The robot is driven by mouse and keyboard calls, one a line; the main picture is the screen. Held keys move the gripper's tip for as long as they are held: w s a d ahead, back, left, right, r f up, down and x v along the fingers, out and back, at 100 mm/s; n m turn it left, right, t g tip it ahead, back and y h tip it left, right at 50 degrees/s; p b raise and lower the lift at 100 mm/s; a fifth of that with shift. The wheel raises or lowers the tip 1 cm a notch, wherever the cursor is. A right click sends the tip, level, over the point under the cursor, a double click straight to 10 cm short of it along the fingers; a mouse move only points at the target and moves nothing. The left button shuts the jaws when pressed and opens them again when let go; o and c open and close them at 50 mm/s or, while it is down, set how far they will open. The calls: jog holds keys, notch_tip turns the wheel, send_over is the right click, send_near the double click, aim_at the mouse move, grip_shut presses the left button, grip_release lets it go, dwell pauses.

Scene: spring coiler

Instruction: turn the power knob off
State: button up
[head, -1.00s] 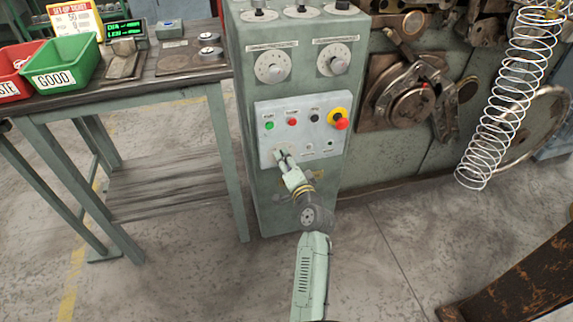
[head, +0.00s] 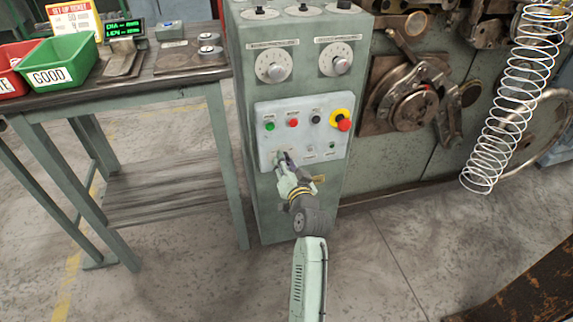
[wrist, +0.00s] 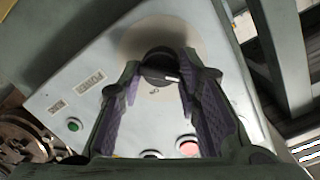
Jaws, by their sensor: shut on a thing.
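The black power knob (wrist: 157,59) sits on the pale control panel (head: 325,163) on the front of a green cabinet. In the wrist view it has a white pointer mark on its rim, toward the lower right. My gripper (head: 283,158) reaches the lower left of the panel and hides the knob in the head view. In the wrist view the two purple-padded fingertips of my gripper (wrist: 160,74) stand on either side of the knob, shut on it.
Above the gripper are a green button (head: 269,126), a red button (head: 293,123) and a red emergency stop (head: 344,125) on a yellow ring. A workbench (head: 150,75) with a green bin (head: 62,68) stands left. The coiler with a hanging spring (head: 505,110) is at right.

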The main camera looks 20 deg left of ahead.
jog(key=shift+r, duration=0.1)
jog(key=o, duration=1.1)
jog(key=shift+s, duration=0.1)
jog(key=v, duration=1.1)
jog(key=shift+s+d, duration=0.25)
jog(key=shift+s, duration=0.05)
